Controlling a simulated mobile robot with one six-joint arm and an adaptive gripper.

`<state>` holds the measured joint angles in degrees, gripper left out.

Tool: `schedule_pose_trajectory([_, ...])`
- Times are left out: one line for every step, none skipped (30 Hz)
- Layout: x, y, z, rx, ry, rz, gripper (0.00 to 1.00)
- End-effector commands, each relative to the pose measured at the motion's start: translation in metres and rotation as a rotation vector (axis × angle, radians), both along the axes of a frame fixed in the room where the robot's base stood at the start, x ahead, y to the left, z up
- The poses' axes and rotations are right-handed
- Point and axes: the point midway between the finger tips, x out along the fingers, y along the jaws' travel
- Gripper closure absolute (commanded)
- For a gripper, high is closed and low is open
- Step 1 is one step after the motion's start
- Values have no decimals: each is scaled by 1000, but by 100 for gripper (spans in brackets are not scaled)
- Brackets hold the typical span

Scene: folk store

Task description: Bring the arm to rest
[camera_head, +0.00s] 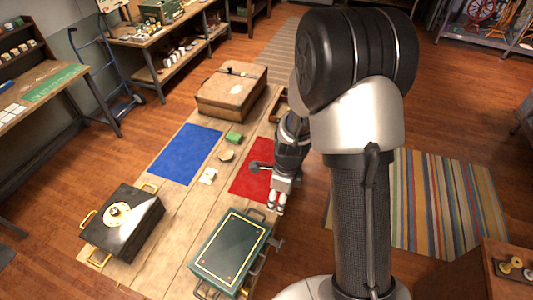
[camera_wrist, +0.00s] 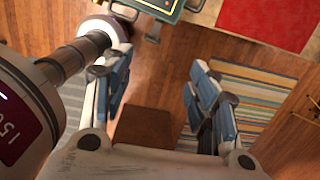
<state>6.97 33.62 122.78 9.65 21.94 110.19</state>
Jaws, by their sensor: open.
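My gripper (camera_head: 277,203) is in the head view at the right edge of the low wooden table, beside the red mat and above the green case's far end. In the wrist view my gripper (camera_wrist: 160,88) has its two blue-padded fingers wide apart with nothing between them. The floor and a brown block-like thing (camera_wrist: 143,126) show below and between the fingers. My arm hides part of the table's right side and the floor behind it in the head view.
A striped rug (camera_head: 440,205) lies right.

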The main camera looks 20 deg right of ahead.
Motion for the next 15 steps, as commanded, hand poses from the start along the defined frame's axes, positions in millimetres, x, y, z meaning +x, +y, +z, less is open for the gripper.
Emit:
schedule_pose_trajectory([0, 0, 0, 0, 0, 0, 46])
schedule_pose_trajectory([0, 0, 0, 0, 0, 0, 46])
schedule_pose_trajectory([0, 0, 0, 0, 0, 0, 46])
schedule_pose_trajectory([0, 0, 0, 0, 0, 1, 46])
schedule_pose_trajectory([0, 0, 0, 0, -2, 5, 46])
schedule_pose_trajectory([0, 0, 0, -1, -5, 18, 46])
schedule_pose_trajectory([0, 1, 0, -2, -10, 34, 46])
schedule_pose_trajectory([0, 2, 1, -3, -16, 57, 46])
schedule_pose_trajectory([0, 3, 1, -7, -29, 100, 46])
schedule_pose_trajectory([0, 4, 3, -10, -40, 142, 46])
schedule_pose_trajectory([-1, 5, 4, -15, -52, 192, 46])
schedule_pose_trajectory([-3, 7, 6, -22, -70, 267, 46])
schedule_pose_trajectory([-6, 9, 7, -29, -83, 329, 46])
schedule_pose_trajectory([-8, 10, 9, -37, -99, 395, 46])
schedule_pose_trajectory([-13, 12, 12, -49, -118, 485, 46])
